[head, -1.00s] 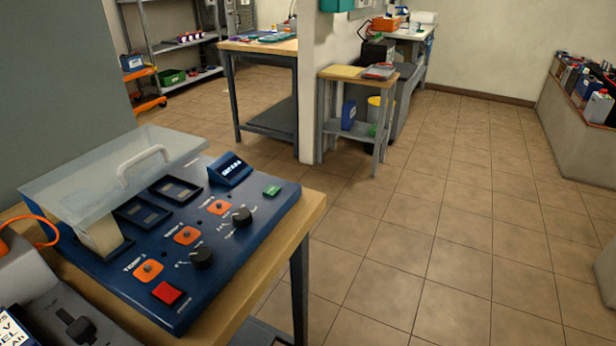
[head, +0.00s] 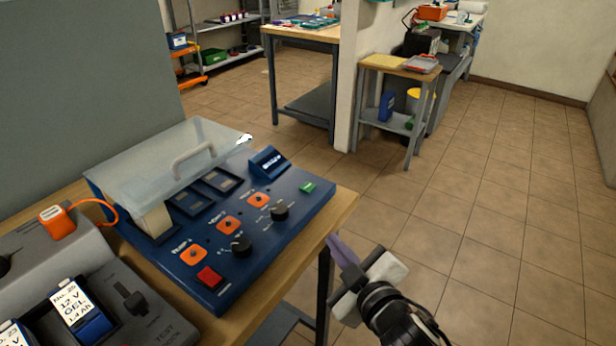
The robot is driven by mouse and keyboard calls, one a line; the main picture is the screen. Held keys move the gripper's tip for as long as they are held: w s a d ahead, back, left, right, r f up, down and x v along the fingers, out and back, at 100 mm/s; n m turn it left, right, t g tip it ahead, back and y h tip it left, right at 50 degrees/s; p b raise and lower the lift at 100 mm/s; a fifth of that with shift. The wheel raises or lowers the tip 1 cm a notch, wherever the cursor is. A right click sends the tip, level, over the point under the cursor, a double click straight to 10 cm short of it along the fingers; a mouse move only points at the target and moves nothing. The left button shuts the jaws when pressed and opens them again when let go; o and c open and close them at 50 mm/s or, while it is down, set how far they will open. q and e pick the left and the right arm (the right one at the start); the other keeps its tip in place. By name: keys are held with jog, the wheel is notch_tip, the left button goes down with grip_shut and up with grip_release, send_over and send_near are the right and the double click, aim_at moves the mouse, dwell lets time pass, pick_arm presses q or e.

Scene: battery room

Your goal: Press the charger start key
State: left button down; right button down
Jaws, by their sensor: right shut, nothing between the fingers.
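The blue charger panel (head: 262,240) lies on a wooden bench at the left. It carries a small green key (head: 307,188) near its far right corner and a larger red key (head: 209,277) at its near end. Lettering beside the keys is too small to read. My right gripper (head: 340,248) is shut and empty, just off the bench's right edge, apart from the panel and to the right of both keys. My left gripper is not in view.
A clear hinged cover (head: 170,160) with a handle stands over the panel's left side. Black knobs (head: 280,212) and orange sockets (head: 228,225) lie between the keys. A grey tester (head: 135,305) stands at the near left. The tiled floor (head: 480,250) at right is clear.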

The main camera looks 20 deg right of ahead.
jog(key=w+a+r+n+t+y+p, duration=0.1)
jog(key=w+r+n+t, duration=0.15)
jog(key=r, duration=0.55)
jog(key=w+a+r+n+t+y, duration=0.1)
jog(key=a+r+n+t, duration=0.15)
jog(key=r, duration=0.45)
jog(key=w+a+r+n+t+y+p, duration=0.1)
jog(key=w+r+n+y, duration=0.15)
jog(key=r, duration=0.55)
jog(key=s+a+r+n+g+y, duration=0.1)
jog(key=a+r+n+g+y, duration=0.25)
jog(key=a+n+y, duration=0.55)
jog(key=s+a+r+n+g+y, duration=0.2)
jog(key=a+n+g+y, duration=0.2)
jog(key=n, duration=1)
jog(key=w+d+f+n+g+h, duration=0.3)
jog(key=w+f+n+g+h, duration=0.35)
jog(key=f+n, duration=0.4)
jog(key=w+d+f+t+h, duration=0.1)
jog(key=w+d+h, duration=0.1)
jog(key=d+h, duration=0.2)
jog(key=w+d+f+h, duration=0.1)
jog(key=w+d+h, duration=0.2)
jog(key=d, duration=0.7)
jog(key=shift+w+d+f+t+h, duration=0.2)
jog(key=shift+w+d+t+h, duration=0.15)
jog(key=shift+h, duration=0.25)
jog(key=shift+a, duration=0.15)
